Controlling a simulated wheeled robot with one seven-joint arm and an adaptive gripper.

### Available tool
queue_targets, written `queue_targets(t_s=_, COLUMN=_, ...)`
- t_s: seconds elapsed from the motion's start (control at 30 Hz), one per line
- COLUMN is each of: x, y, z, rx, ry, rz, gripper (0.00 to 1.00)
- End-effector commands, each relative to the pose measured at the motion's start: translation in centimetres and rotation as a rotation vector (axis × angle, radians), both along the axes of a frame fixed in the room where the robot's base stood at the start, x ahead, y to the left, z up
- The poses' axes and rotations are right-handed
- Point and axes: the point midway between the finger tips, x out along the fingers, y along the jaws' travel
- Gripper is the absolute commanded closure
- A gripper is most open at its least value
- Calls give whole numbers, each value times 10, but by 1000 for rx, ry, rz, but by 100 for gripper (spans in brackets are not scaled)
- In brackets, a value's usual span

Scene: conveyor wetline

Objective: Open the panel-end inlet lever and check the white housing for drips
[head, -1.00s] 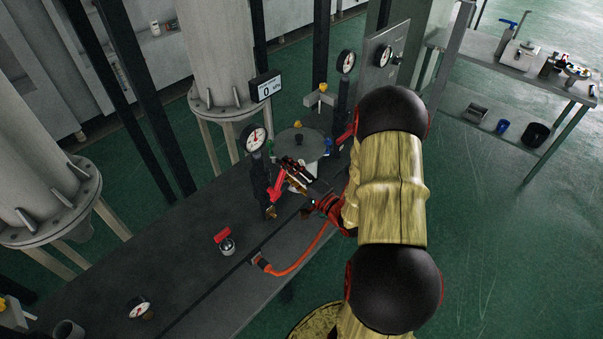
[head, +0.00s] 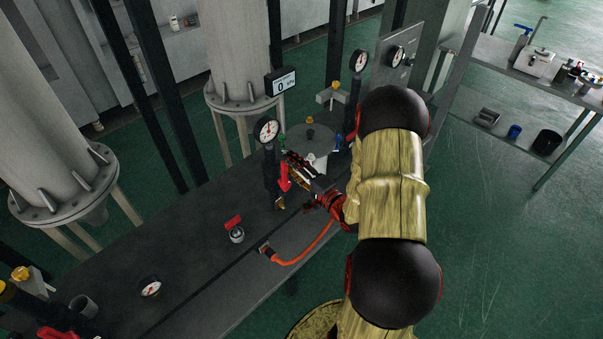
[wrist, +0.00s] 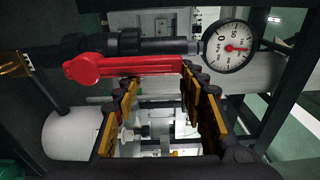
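A red lever (wrist: 110,68) lies roughly along the dark pipe in the wrist view, across the tips of my gripper. My gripper (wrist: 160,88) is open, with its yellow-padded fingers apart and nothing clearly held. In the head view my gripper (head: 299,164) is beside the red lever (head: 284,178) under the near round gauge (head: 267,130). I cannot tell whether a finger touches the lever. The white housing (head: 318,161) with a grey lid is just behind my gripper and partly hidden. A white rounded body (wrist: 80,135) shows lower left in the wrist view. No drips are discernible.
Another red lever (head: 350,137) is near the panel (head: 398,58), partly behind my arm. A small red-handled valve (head: 235,223) and orange hose (head: 300,257) are on the bench (head: 190,270). A display (head: 281,82) reads 0.

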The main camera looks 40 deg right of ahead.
Motion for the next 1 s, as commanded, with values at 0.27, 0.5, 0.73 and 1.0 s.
queue_targets(t_s=0.27, x=-2, y=-1, z=-8, rx=4, ry=14, rz=-6, gripper=64)
queue_targets(t_s=0.5, x=-11, y=-3, z=-8, rx=4, ry=15, rz=-11, gripper=64)
queue_targets(t_s=0.73, x=-33, y=-3, z=-8, rx=6, ry=16, rz=-11, gripper=64)
queue_targets(t_s=1.0, x=-56, y=-4, z=-6, rx=3, ry=10, rz=-11, gripper=64)
